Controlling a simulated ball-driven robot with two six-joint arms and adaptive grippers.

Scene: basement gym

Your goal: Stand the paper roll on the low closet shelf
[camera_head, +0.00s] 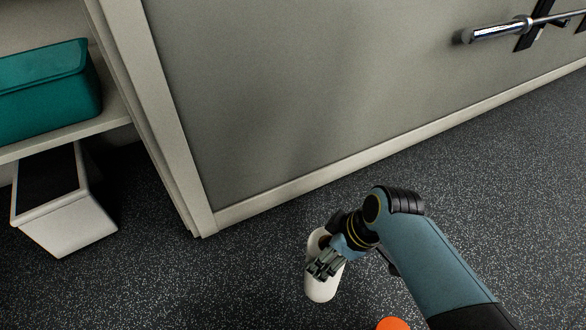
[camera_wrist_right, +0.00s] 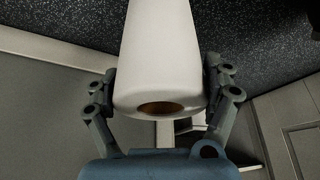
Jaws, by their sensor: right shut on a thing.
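The white paper roll (camera_head: 319,287) is held in my right gripper (camera_head: 326,262), over the floor right of the closet. In the right wrist view the roll (camera_wrist_right: 160,60) sits between the two fingers of the right gripper (camera_wrist_right: 160,95), one on each side, with the brown hole of its core facing the camera. The low closet shelf (camera_head: 118,112) is at the left of the head view, and a teal box stands on it. My left gripper is not in view.
The closet's side post (camera_head: 165,120) borders the opening. A barbell (camera_head: 495,32) is by the wall at upper right. An orange object (camera_head: 392,324) shows at the bottom edge.

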